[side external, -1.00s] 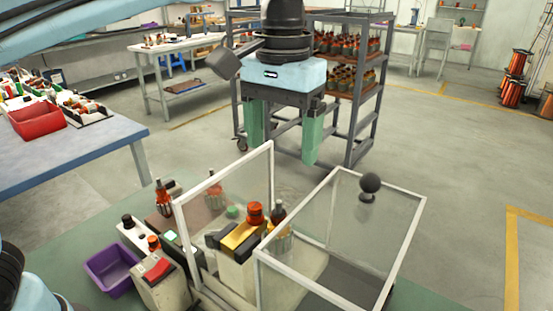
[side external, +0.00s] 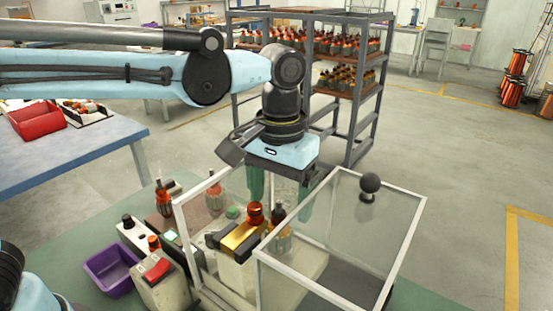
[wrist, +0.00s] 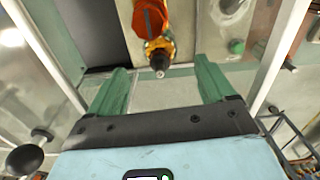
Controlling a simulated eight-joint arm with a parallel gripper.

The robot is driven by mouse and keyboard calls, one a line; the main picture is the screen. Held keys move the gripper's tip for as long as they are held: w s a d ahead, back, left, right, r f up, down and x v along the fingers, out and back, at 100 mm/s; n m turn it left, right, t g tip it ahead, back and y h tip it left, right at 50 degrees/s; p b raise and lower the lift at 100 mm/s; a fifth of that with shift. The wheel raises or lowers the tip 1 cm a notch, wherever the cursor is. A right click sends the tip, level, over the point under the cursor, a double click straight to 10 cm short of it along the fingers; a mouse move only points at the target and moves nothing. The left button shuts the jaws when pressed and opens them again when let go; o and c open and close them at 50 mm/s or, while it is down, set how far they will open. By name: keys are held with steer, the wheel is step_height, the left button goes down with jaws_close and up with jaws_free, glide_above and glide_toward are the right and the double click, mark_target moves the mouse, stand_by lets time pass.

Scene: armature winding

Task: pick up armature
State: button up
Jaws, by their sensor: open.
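An armature with a dark shaft and copper-orange windings (side external: 280,236) stands upright in the machine, partly seen through the clear guard panel. It also shows in the wrist view (wrist: 160,50), ahead of and roughly midway between the fingers. My gripper (side external: 280,208) has two green fingers, spread apart and empty, just behind and above this armature in the side view. In the wrist view my gripper (wrist: 160,84) is open, with nothing between the fingertips. An orange-topped part (side external: 255,213) sits at the gold and black fixture (side external: 238,240) beside the armature.
Clear guard panels with white frames (side external: 342,240) stand close around my gripper, one with a black knob (side external: 370,183). More armatures (side external: 164,200) stand at the left. A purple bin (side external: 110,271) and a red-switch box (side external: 158,278) are at the front left. A shelf rack (side external: 365,100) stands behind.

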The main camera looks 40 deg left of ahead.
mark_target(279, 212)
steer(key=shift+s+f, duration=0.15)
steer(key=shift+f, duration=2.4)
steer(key=shift+c, duration=0.2)
jaws_close()
steer(key=shift+r, duration=0.2)
steer(key=shift+r, duration=4.85)
